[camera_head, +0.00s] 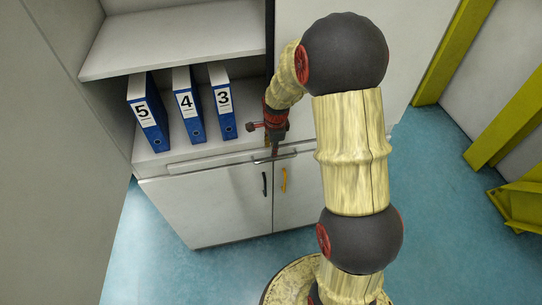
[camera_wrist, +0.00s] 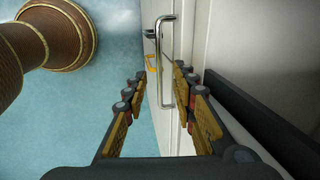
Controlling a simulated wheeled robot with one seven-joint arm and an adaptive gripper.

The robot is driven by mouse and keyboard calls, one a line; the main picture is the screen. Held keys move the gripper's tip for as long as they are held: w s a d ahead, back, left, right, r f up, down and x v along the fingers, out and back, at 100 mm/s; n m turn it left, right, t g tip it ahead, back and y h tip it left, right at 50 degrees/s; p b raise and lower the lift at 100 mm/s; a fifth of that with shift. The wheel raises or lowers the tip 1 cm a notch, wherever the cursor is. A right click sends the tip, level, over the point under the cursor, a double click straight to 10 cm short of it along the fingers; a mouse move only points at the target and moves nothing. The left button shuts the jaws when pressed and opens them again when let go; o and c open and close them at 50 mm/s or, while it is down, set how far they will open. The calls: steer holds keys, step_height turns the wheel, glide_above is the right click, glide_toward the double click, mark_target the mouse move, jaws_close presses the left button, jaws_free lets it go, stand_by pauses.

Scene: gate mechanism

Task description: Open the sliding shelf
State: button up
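The sliding shelf appears as a thin pale front edge (camera_head: 205,160) above the lower cabinet doors. In the wrist view, a silver bar handle (camera_wrist: 172,60) stands out from a narrow white front. My gripper (camera_head: 274,148) is at this front, near the middle of the cabinet. In the wrist view, my gripper (camera_wrist: 160,74) is open, with its finger pairs on either side of the handle. The handle lies in the gap between the fingertips; I cannot tell whether either finger touches it. My arm hides part of the cabinet's right side.
Blue binders 5 (camera_head: 149,115), 4 (camera_head: 188,105) and 3 (camera_head: 222,103) stand in the open left compartment. A white panel (camera_head: 430,40) covers the upper right. Below are a black handle (camera_head: 264,183) and an orange handle (camera_head: 284,179). Blue floor (camera_head: 440,230) is clear at right; yellow frames stand beyond.

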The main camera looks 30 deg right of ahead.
mark_target(271, 160)
steer(key=shift+w+d+f, duration=0.1)
steer(key=shift+w+f, duration=0.15)
steer(key=shift+f, duration=1.05)
steer(key=shift+w+d+f, duration=0.1)
steer(key=shift+w+f, duration=0.1)
steer(key=shift+f, duration=1.1)
steer(key=shift+w+f, duration=0.25)
steer(key=shift+f, duration=1.05)
steer(key=c, duration=0.3)
steer(key=c, duration=0.4)
jaws_close()
